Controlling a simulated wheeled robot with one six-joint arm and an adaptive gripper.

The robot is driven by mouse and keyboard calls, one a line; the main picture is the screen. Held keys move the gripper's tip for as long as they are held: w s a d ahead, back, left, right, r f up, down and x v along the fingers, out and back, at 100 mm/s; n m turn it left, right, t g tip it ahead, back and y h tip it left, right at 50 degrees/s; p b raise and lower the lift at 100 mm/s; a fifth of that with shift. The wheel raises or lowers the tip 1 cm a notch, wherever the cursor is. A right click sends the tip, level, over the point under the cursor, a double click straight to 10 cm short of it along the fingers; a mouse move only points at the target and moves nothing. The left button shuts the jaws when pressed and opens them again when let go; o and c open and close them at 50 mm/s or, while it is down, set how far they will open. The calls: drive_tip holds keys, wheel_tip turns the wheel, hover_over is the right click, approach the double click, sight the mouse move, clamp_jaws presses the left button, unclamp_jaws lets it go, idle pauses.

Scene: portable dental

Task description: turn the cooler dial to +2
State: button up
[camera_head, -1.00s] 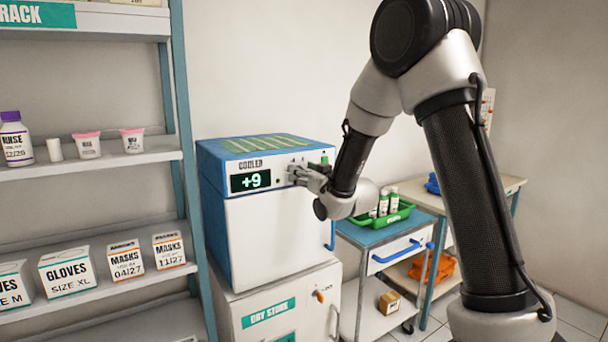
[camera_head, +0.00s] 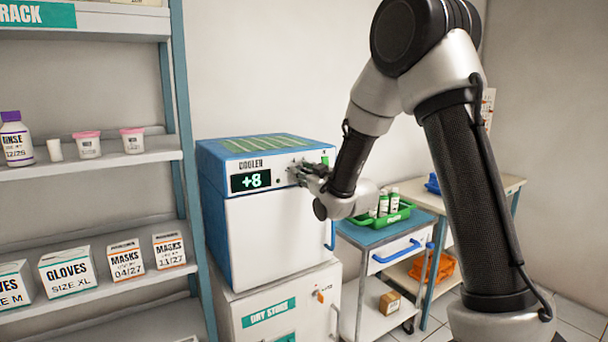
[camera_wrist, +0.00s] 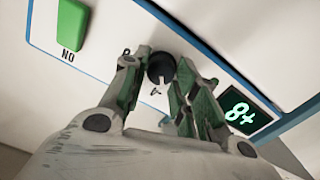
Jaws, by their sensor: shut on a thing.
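The cooler (camera_head: 270,235) is a white-fronted box with blue sides, standing on a lower cabinet. Its display (camera_head: 251,181) reads +8 in green; the display also shows upside down in the wrist view (camera_wrist: 240,112). The dial (camera_wrist: 161,68) is a small black knob with a light pointer mark on the cooler's front panel. My gripper (camera_wrist: 158,78) is at the panel, its fingers on either side of the dial and shut on it. In the head view, my gripper (camera_head: 298,172) hides the dial.
A green switch (camera_wrist: 73,24) sits on the panel near the dial. A shelf rack (camera_head: 176,110) stands left of the cooler. A trolley (camera_head: 385,242) with a green tray (camera_head: 403,211) of bottles stands to the right, near my arm.

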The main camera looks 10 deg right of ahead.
drive_tip(key=n, duration=0.6)
drive_tip(key=shift+a+f, duration=0.1)
drive_tip(key=shift+n, duration=0.3)
idle(0.3)
drive_tip(key=o, duration=1)
drive_tip(key=shift+s, duration=0.1)
drive_tip(key=v, duration=0.7)
drive_tip(key=shift+s, duration=0.15)
